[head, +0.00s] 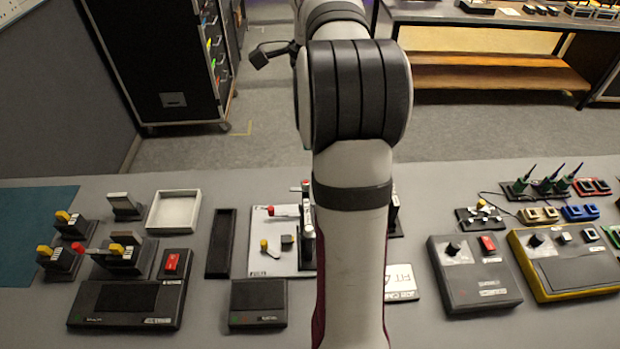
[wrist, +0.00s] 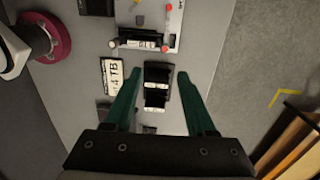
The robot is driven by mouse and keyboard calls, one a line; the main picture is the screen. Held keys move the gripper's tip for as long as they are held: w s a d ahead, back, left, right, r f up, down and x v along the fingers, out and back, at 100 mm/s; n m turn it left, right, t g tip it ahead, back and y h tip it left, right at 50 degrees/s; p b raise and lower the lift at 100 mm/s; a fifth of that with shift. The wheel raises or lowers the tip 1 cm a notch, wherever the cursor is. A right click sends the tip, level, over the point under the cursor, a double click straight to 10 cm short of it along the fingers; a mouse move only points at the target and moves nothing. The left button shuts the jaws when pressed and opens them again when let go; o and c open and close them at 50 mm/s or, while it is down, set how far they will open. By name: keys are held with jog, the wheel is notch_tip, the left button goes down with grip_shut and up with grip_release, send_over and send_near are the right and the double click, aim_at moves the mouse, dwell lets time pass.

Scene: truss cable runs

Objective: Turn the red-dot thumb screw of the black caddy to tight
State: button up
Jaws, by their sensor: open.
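My gripper (wrist: 154,76) is open and empty in the wrist view, its two green fingers spread on either side of a black block with white labels (wrist: 157,88). I cannot tell how high the fingertips are above it. Above the gap in that view lies a dark bar-shaped unit (wrist: 138,41) with a red dot (wrist: 166,47) at its right end and a pale knob at its left end. I cannot tell for sure which black part is the caddy or how tight any screw is. In the head view my arm hides the gripper and most of this area.
A white card (wrist: 115,77) marked "4TB" lies left of the gripper. A white panel (head: 263,262) with red and yellow knobs stands left of my arm. Grey (head: 474,273) and yellow-edged (head: 567,267) consoles stand right. Black switch boxes (head: 125,302) are at left.

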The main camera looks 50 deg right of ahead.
jog(key=shift+h, duration=0.3)
jog(key=f, duration=1.4)
jog(key=shift+w+a+f, duration=0.15)
jog(key=shift+w+f, duration=0.1)
jog(key=shift+f, duration=0.05)
jog(key=shift+c, duration=0.2)
grip_shut()
